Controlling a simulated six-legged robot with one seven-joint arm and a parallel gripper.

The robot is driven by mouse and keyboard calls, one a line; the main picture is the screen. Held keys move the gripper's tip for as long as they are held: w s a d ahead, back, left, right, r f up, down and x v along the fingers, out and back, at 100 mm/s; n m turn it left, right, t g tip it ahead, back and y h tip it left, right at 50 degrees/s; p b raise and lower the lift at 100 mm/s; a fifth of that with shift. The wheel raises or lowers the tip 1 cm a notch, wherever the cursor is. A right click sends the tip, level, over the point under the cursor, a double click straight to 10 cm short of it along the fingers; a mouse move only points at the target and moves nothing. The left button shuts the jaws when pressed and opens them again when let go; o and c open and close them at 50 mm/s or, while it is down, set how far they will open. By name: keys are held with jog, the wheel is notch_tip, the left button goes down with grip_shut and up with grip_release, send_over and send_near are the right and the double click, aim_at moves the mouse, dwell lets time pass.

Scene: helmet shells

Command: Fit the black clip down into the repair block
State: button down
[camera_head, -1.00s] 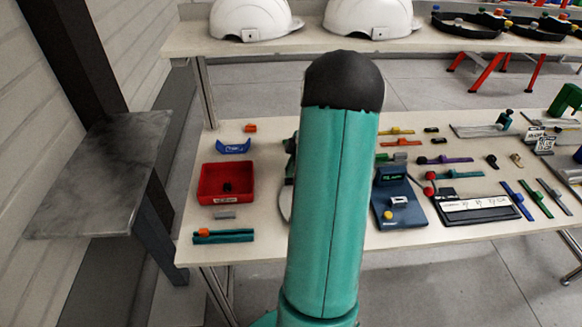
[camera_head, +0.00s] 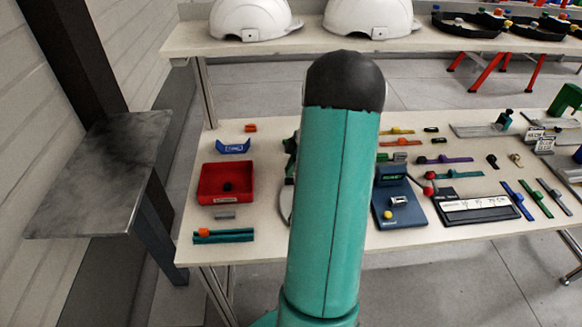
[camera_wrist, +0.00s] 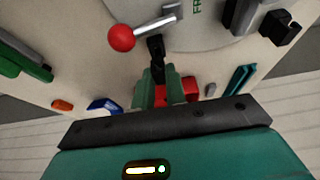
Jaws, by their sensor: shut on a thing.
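In the wrist view my gripper (camera_wrist: 158,78) points over the table and is shut on a small black piece, which looks like the black clip (camera_wrist: 156,46). The clip sticks out beyond the fingertips, over a pale round plate (camera_wrist: 200,35). In the head view my arm hides the gripper and the clip. I cannot pick out the repair block for certain; a grey block (camera_wrist: 238,16) stands at the top right of the wrist view, apart from the clip. A red tray (camera_head: 203,196) at the left of the table holds a small black piece (camera_head: 227,187).
A lever with a red ball (camera_wrist: 121,38) stands close to the left of the clip in the wrist view. A blue fixture (camera_head: 410,215) and a dark board (camera_head: 480,208) lie right of my arm. White helmets (camera_head: 250,18) sit on the back table.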

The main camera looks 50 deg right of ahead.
jog(key=shift+f, duration=1.15)
jog(key=c, duration=1.3)
grip_release()
jog(key=shift+c, duration=0.2)
jog(key=v, duration=1.3)
jog(key=shift+s+r, duration=0.15)
jog(key=shift+r, duration=0.2)
